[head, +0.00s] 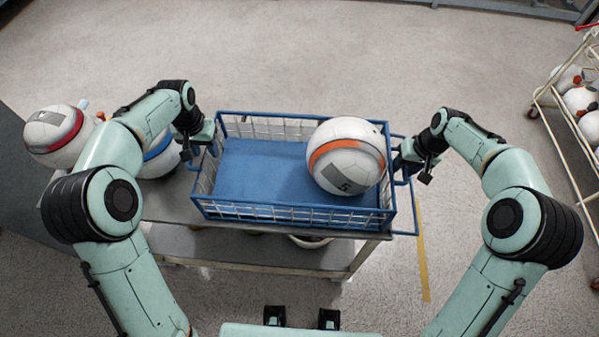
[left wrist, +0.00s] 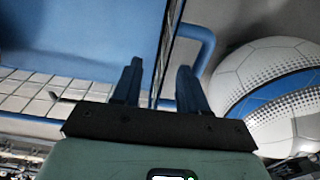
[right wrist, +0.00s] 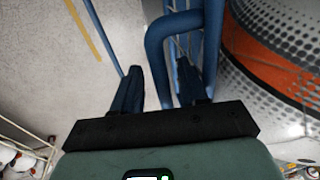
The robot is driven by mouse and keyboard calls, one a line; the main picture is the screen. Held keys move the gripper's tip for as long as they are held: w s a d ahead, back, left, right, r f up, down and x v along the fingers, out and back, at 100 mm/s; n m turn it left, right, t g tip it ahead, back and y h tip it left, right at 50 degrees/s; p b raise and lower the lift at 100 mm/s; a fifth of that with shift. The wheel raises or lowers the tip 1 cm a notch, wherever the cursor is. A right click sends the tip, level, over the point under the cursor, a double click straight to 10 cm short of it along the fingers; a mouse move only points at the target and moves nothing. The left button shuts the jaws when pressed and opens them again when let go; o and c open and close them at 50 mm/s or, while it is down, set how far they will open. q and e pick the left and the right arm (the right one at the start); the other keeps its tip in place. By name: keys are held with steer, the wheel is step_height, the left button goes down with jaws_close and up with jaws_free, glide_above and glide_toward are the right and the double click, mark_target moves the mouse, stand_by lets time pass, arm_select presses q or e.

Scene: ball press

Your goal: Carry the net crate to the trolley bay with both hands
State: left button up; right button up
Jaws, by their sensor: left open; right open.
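The net crate (head: 300,213) is a blue frame with white wire net walls and a blue floor, standing level on a grey bench. A white ball with an orange band (head: 347,155) lies in its right half. My left gripper (head: 205,140) is at the crate's left end, jaws open; in the left wrist view its fingers (left wrist: 158,80) straddle the end frame. My right gripper (head: 415,163) is at the right end, open; in the right wrist view a blue handle tube (right wrist: 155,55) shows between its fingers (right wrist: 163,85). Whether either finger touches the crate is unclear.
A trolley (head: 562,128) with several balls stands at the far right. A yellow line (head: 422,255) marks the floor right of the grey bench (head: 180,208). A red-banded ball (head: 57,135) and a blue-banded ball (head: 160,158) sit left of the crate. Floor beyond is clear.

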arm_select(q)
steer(key=r, duration=0.5)
steer(key=shift+s, duration=0.2)
steer(key=shift+r, duration=0.1)
arm_select(e)
step_height(320, 180, up, 12)
steer(key=d, duration=0.2)
steer(key=shift+s, duration=0.4)
arm_select(q)
steer(key=shift+s, duration=0.1)
arm_select(e)
steer(key=shift+s+d+f, duration=0.1)
steer(key=shift+f, duration=0.1)
